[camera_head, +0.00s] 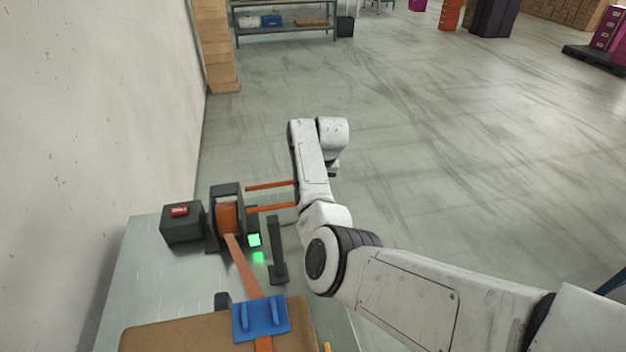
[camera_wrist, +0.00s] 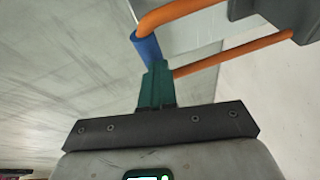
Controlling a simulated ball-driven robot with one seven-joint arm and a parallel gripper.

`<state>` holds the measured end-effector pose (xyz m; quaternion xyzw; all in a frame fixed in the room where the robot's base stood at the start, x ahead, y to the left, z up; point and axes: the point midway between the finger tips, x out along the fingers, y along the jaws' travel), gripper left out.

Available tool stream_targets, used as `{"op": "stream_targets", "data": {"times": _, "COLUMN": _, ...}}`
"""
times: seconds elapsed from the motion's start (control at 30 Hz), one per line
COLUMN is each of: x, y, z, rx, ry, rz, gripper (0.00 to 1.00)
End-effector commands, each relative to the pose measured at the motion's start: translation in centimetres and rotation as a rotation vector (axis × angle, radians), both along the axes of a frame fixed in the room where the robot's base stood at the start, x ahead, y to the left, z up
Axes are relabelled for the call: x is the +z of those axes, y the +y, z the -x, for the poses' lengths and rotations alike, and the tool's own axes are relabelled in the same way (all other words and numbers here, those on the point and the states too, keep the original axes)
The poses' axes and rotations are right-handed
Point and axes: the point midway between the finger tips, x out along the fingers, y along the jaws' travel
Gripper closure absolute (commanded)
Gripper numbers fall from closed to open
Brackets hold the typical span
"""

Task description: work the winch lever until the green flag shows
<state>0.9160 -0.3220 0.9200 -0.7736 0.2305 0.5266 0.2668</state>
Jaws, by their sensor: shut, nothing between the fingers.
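The dark winch (camera_head: 227,190) stands on the metal bench with an orange strap (camera_head: 243,266) running from it. Its orange lever has two bars (camera_head: 270,186) reaching right, where my arm hides their ends. In the wrist view, the orange lever (camera_wrist: 180,13) carries a blue grip (camera_wrist: 147,48). My gripper (camera_wrist: 158,66) is shut and empty, its green fingers right by the grip; contact is unclear. My arm hides the fingers in the head view.
A blue buckle (camera_head: 262,318) holds the strap on a brown case (camera_head: 165,337). A wall is left; open floor lies right.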

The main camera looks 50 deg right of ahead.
Motion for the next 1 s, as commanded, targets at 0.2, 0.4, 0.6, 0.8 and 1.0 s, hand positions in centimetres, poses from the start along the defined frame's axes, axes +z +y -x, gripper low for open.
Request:
{"op": "stream_targets", "data": {"times": 0.2, "x": -0.3, "y": 0.2, "z": 0.5, "rx": -0.002, "ry": 0.013, "rz": -0.009, "gripper": 1.0}}
{"op": "stream_targets", "data": {"times": 0.4, "x": 2.9, "y": 0.7, "z": -0.2, "rx": 0.0, "ry": 0.008, "rz": -0.005, "gripper": 1.0}}
{"op": "stream_targets", "data": {"times": 0.6, "x": 5.6, "y": 0.9, "z": 0.2, "rx": -0.001, "ry": -0.001, "rz": 0.0, "gripper": 1.0}}
{"op": "stream_targets", "data": {"times": 0.8, "x": 9.2, "y": 0.9, "z": 1.6, "rx": -0.001, "ry": -0.003, "rz": 0.003, "gripper": 1.0}}
{"op": "stream_targets", "data": {"times": 1.0, "x": 12.0, "y": 1.0, "z": 2.6, "rx": 0.0, "ry": -0.002, "rz": 0.001, "gripper": 1.0}}
